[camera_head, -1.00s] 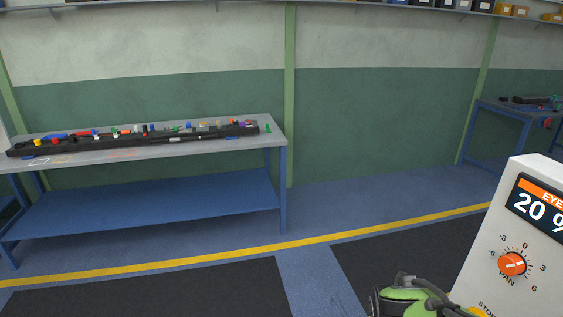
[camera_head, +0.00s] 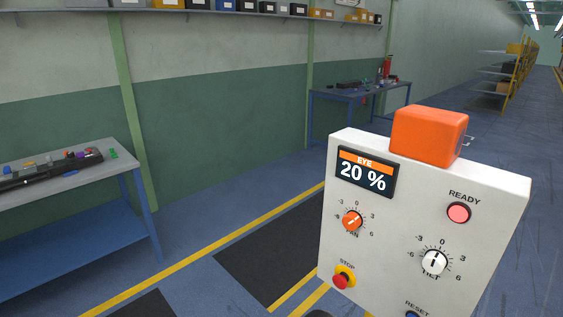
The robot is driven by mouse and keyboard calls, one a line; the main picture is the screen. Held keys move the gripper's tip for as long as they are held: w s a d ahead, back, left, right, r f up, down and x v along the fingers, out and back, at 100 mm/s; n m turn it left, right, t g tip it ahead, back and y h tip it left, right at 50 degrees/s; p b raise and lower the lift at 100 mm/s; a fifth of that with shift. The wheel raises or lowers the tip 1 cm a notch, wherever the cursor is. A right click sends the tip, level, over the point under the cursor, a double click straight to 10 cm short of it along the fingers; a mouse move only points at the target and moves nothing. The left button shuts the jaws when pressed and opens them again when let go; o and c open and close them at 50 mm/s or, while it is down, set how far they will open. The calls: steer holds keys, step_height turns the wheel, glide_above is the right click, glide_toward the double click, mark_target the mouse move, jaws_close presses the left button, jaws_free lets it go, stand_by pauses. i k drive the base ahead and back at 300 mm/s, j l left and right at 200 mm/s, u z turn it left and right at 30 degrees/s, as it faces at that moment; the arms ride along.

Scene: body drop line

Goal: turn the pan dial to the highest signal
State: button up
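The pan dial (camera_head: 352,221) is a round orange knob on the left of a light grey control box (camera_head: 395,245). Its scale runs from -6 to 6; its pointer is too small to read surely. Above it a display (camera_head: 366,174) reads "EYE 20 %". A white tilt dial (camera_head: 433,262) sits to the right, its dark mark pointing about up, near 0. My gripper is not clearly in view; only a small dark shape shows at the bottom edge below the box. Nothing touches the pan dial.
A red stop button on yellow (camera_head: 343,277), a reset button (camera_head: 411,315) and a pink ready lamp (camera_head: 458,213) share the panel. An orange block (camera_head: 429,135) sits on top. A workbench (camera_head: 60,176) stands left. Floor between is clear.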

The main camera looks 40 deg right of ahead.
mark_target(351, 221)
steer(key=z, duration=2.1)
